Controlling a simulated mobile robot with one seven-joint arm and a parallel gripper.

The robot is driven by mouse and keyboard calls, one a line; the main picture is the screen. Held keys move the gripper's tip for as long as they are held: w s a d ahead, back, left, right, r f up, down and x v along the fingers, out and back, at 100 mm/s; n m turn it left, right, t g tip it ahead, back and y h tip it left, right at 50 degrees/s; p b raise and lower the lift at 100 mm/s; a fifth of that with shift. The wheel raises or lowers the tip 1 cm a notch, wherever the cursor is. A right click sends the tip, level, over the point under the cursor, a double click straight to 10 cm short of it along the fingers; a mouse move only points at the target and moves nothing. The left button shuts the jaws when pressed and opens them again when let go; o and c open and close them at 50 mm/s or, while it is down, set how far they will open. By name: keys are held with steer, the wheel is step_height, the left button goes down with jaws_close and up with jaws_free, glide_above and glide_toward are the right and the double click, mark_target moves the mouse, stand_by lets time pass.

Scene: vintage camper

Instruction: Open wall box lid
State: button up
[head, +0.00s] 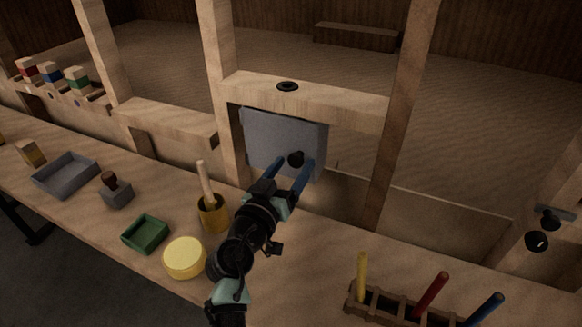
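The wall box lid (270,133) is a grey-blue panel with a black knob (295,158) low on its face. It hangs under a wooden beam between two posts at the middle of the head view. The lid looks upright; I cannot tell whether it stands slightly off its box. My gripper (294,164) reaches up to the lid from the front. Its two blue fingers are spread, one on each side of the knob, with a gap between them. I cannot tell whether they touch the knob or lid.
The wooden counter (330,245) below holds a yellow cup (213,217) with a wooden stick, a yellow round lid (184,258), a green tray (145,233), a grey tray (66,174) and a stamp (116,191). A rack (392,308) with coloured rods stands at front right.

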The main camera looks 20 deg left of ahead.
jaws_close()
stand_by(1.3)
